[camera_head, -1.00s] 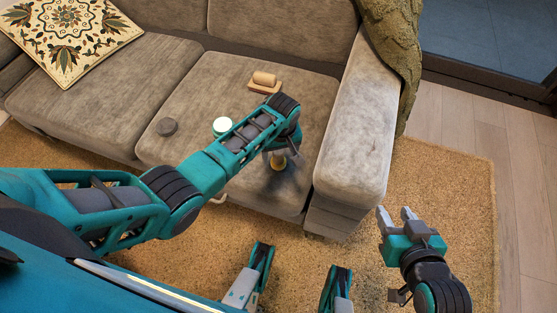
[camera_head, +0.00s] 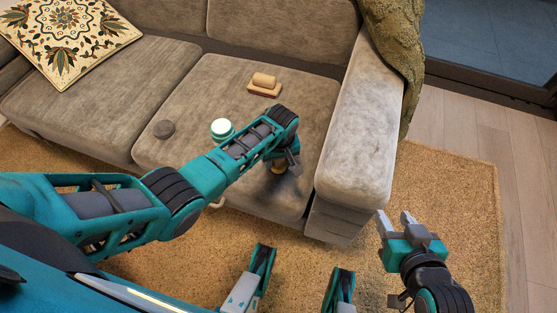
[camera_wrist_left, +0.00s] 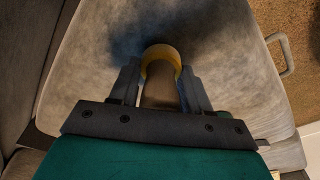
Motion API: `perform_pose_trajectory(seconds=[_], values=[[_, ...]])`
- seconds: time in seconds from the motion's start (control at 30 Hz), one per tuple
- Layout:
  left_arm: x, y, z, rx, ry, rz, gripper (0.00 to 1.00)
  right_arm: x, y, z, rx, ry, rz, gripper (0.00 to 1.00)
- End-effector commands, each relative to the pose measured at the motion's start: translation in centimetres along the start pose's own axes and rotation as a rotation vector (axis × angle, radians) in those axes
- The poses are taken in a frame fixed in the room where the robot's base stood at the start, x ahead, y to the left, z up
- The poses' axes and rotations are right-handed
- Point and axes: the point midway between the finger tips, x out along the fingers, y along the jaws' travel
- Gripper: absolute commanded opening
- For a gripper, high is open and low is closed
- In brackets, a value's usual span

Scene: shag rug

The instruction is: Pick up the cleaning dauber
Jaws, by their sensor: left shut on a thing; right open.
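The cleaning dauber, a small brown-handled thing with a yellow rim (camera_wrist_left: 160,53), sits between the fingers of my left gripper (camera_wrist_left: 160,80) in the left wrist view. The fingers are shut on it, one on each side. In the head view my left gripper (camera_head: 282,162) is over the front right of the sofa seat and hides most of the dauber (camera_head: 278,170). I cannot tell whether the dauber touches the seat. My right gripper (camera_head: 397,222) is open and empty, in front of the sofa's armrest.
The armrest (camera_head: 362,140) rises at the right. A tan shag rug (camera_head: 450,180) lies in front.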

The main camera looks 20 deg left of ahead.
Motion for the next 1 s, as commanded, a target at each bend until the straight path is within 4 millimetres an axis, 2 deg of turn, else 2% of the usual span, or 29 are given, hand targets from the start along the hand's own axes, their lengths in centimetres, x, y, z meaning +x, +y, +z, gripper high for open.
perform_pose_trajectory(seconds=[0.03,0.2,0.57,0.77,1.0], values=[[0.0,0.0,0.0,0.0,0.0,0.0,0.32,0.0,0.0,0.1,-0.002,-0.002,0.0,0.45],[0.0,0.0,0.0,0.0,0.0,0.0,0.16,0.1,0.1,0.4,-0.008,-0.008,0.0,0.45],[-0.8,0.1,-0.1,0.0,0.001,0.002,0.16,-0.2,0.2,0.1,-0.012,-0.008,0.0,0.45],[-3.6,0.0,-0.5,0.0,0.001,0.001,0.16,-1.1,0.2,-1.4,-0.012,0.001,0.004,0.45],[-10.4,0.1,-1.3,-0.001,0.003,0.004,0.16,-3.0,0.2,-4.0,-0.012,-0.005,0.007,0.45]])
